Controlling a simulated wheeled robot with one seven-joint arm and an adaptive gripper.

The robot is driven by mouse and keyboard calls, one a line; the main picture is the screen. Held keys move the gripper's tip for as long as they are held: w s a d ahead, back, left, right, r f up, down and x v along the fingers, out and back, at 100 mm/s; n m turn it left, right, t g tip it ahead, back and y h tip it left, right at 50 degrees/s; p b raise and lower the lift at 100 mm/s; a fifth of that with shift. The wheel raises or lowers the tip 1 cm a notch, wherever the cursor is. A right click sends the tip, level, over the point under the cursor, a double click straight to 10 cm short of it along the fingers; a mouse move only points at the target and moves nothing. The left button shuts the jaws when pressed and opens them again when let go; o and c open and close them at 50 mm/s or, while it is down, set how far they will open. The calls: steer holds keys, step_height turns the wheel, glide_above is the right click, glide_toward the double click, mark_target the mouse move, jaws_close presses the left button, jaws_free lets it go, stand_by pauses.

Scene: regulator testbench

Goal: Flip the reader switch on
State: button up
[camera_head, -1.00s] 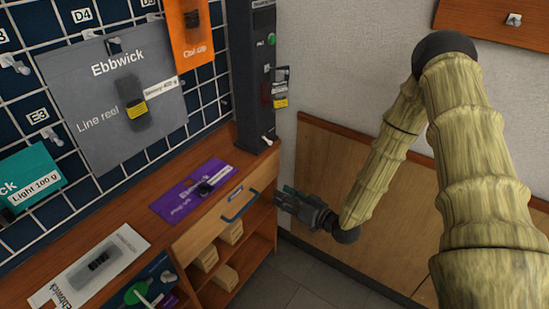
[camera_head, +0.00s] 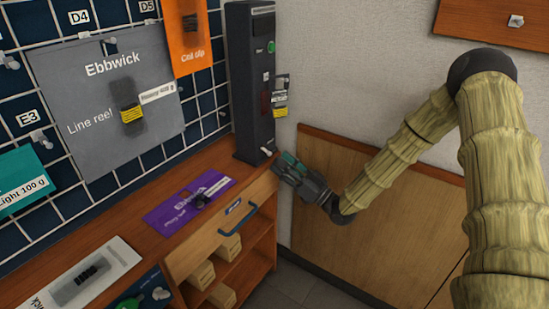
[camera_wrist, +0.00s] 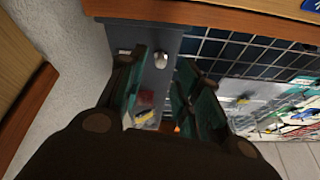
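The reader is a tall dark grey column (camera_head: 251,100) standing on the wooden counter at its far right end. A small pale switch lever (camera_head: 267,152) sticks out low on its front face. In the wrist view the lever (camera_wrist: 160,60) shows as a light knob on the grey face (camera_wrist: 130,38), between and beyond the fingertips. My gripper (camera_head: 281,162) is just right of the lever in the head view. Its teal-padded fingers (camera_wrist: 160,78) stand apart with nothing between them. I cannot tell whether a finger touches the lever.
The wooden counter (camera_head: 165,240) has a drawer with a blue handle (camera_head: 238,222) below my gripper's left. A purple package (camera_head: 190,203) lies on top. A pegboard grid (camera_head: 95,165) with hanging packages is at left. A wood-panelled wall (camera_head: 370,230) is at right.

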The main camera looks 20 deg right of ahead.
mark_target(262, 147)
steer(key=shift+x, duration=2.1)
jaws_close()
